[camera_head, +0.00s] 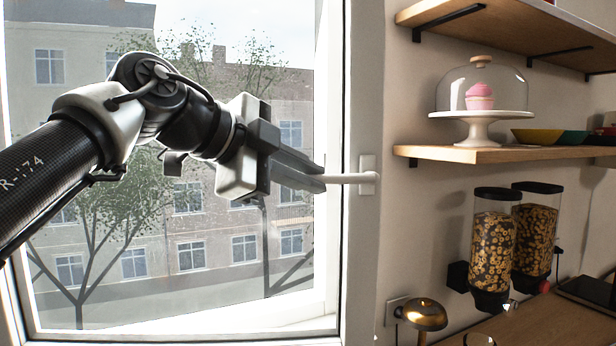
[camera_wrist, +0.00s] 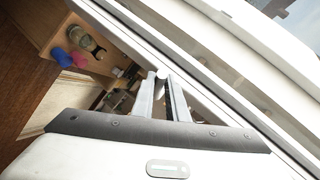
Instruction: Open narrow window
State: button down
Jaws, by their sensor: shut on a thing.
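The narrow window (camera_head: 358,90) fills the left of the head view, with a white frame around clear glass. Its white handle (camera_head: 355,178) sits on the right upright of the frame, and its lever lies level, pointing left from the base plate. My gripper (camera_head: 318,180) reaches in from the left and is shut on the free end of the lever. In the wrist view, the two fingers of my gripper (camera_wrist: 163,95) stand on either side of the handle (camera_wrist: 162,73). Whether the sash stands apart from the outer frame I cannot tell.
Right of the window, a wooden shelf (camera_head: 500,153) bears a glass-domed cake stand (camera_head: 482,115) and bowls. Below are two cereal dispensers (camera_head: 493,245) and a brass lamp (camera_head: 424,314) near the counter (camera_head: 540,325). The wall beside the handle is bare.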

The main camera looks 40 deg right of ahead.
jog(key=shift+m+g, duration=0.4)
jog(key=shift+s+a+r+b, duration=0.1)
jog(key=shift+s+a+b, duration=0.3)
jog(key=shift+s+a, duration=1.1)
jog(key=shift+s+d, duration=0.1)
jog(key=shift+d, duration=0.05)
jog(key=c, duration=1.7)
grip_release()
jog(key=shift+o, duration=0.2)
